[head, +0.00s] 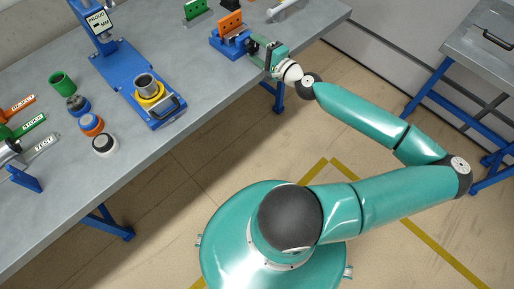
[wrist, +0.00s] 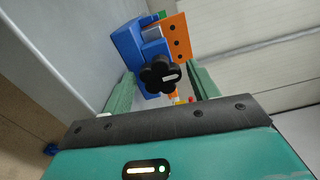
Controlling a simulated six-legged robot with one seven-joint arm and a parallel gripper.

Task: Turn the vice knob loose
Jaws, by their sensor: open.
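The blue vice (head: 226,45) stands near the bench's front edge in the head view, with an orange plate (head: 231,23) at its top. In the wrist view the vice body (wrist: 127,44) shows beside the orange plate (wrist: 177,40). My gripper (head: 261,52) is at the vice's front side. In the wrist view my gripper (wrist: 161,80) is open, one green finger on each side of the knob. I cannot tell whether the fingertips touch it. The knob is not clear in the head view.
The grey bench (head: 190,95) also holds a blue stand with a yellow ring and grey cup (head: 146,84), several small round parts, and labelled orange, green and white pieces at left. A green block (head: 195,11) stands behind the vice.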

